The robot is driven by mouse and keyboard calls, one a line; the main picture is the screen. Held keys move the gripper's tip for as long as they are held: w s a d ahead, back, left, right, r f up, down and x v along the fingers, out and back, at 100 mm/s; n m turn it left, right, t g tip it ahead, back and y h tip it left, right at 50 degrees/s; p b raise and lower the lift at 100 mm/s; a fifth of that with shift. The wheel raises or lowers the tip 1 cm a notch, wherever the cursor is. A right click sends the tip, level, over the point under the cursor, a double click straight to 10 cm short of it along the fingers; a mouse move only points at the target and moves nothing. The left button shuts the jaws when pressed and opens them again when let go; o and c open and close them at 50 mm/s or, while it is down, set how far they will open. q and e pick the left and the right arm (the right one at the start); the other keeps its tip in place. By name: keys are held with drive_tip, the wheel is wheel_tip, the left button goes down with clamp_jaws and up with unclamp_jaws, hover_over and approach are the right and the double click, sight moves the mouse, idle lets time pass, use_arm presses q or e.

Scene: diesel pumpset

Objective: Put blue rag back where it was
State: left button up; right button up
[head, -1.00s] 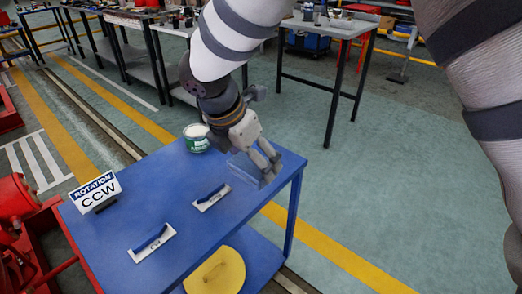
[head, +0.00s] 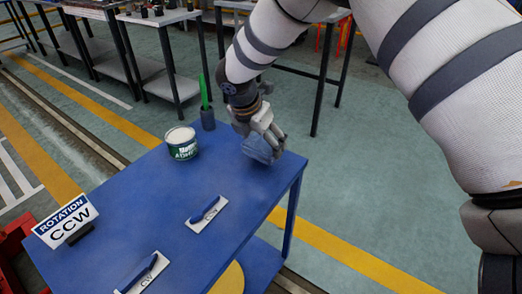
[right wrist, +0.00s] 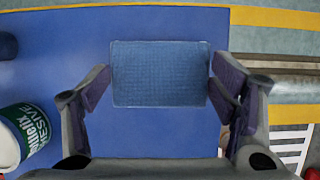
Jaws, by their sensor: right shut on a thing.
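The blue rag (head: 259,149) is a small folded pad with a woven face. My right gripper (head: 272,138) is shut on it near the far right corner of the blue table (head: 150,205). In the right wrist view the rag (right wrist: 160,74) lies flat-on between the two fingers of the gripper (right wrist: 160,88), with the blue tabletop around it. The rag is at or just above the tabletop; I cannot tell whether it touches. My left gripper is not in view.
A white and green adhesive can (head: 181,144) and a dark cup (head: 208,119) with a green item stand left of the rag. Two blue-handled plates (head: 206,213) and a CCW sign (head: 66,222) sit nearer. The tabletop between them is clear.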

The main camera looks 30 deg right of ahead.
sight(261, 144)
drive_tip(key=x, duration=0.4)
drive_tip(key=shift+a+f, duration=0.1)
drive_tip(key=shift+a, duration=0.15)
drive_tip(key=shift+f, duration=0.1)
drive_tip(key=shift+c, duration=0.3)
drive_tip(key=o, duration=1.1)
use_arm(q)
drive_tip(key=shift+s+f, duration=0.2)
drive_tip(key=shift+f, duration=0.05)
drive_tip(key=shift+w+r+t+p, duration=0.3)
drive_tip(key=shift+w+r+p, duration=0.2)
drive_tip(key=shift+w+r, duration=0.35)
use_arm(e)
drive_tip(key=v, duration=1.2)
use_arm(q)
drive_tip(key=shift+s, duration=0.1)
use_arm(e)
drive_tip(key=shift+s+a, duration=0.1)
